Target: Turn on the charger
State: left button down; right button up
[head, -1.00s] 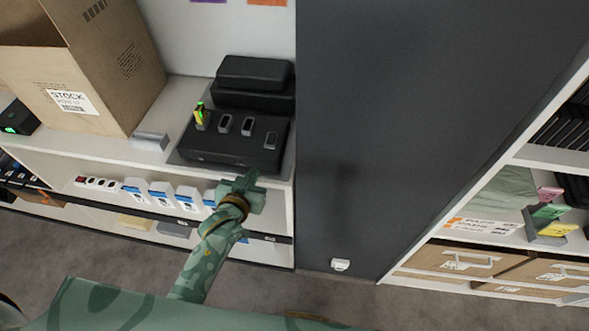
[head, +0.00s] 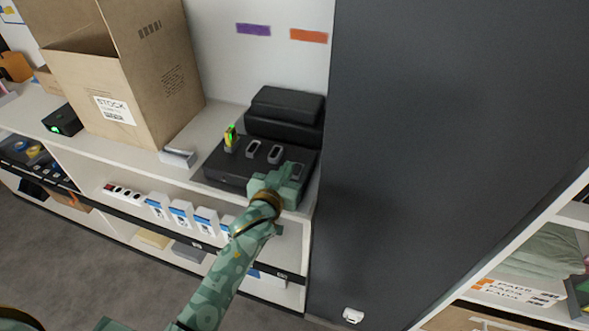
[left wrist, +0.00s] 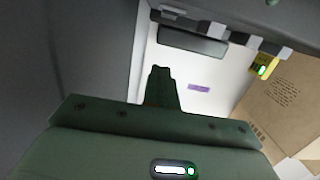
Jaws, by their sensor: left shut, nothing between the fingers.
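The charger (head: 225,172) is a flat black box on the white shelf, with several grey-rimmed slots in a row on top. My left gripper (head: 290,172) is shut and empty, over the charger's front right part, hiding that part. In the left wrist view its closed fingers (left wrist: 160,75) point towards the wall, below the charger in the picture. I cannot tell whether they touch it. No switch is clearly visible. My right gripper is not in view.
A black case (head: 285,110) sits behind the charger. An open carton (head: 120,85) and a small grey block (head: 178,157) stand to its left. A tall dark panel (head: 410,140) closes off the right side. White-and-blue packs (head: 181,212) line the shelf below.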

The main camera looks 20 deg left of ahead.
aim_at(294, 174)
pick_arm(q)
jog(key=w, duration=0.2)
jog(key=w+f+b, duration=0.1)
jog(key=w, duration=0.2)
jog(key=shift+w+d+f, duration=0.1)
jog(key=shift+w, duration=0.15)
notch_tip(294, 174, down, 3)
jog(key=shift+r+b, duration=0.2)
jog(key=shift+b, duration=0.6)
jog(key=shift+w+f, duration=0.1)
jog(key=shift+f, duration=0.35)
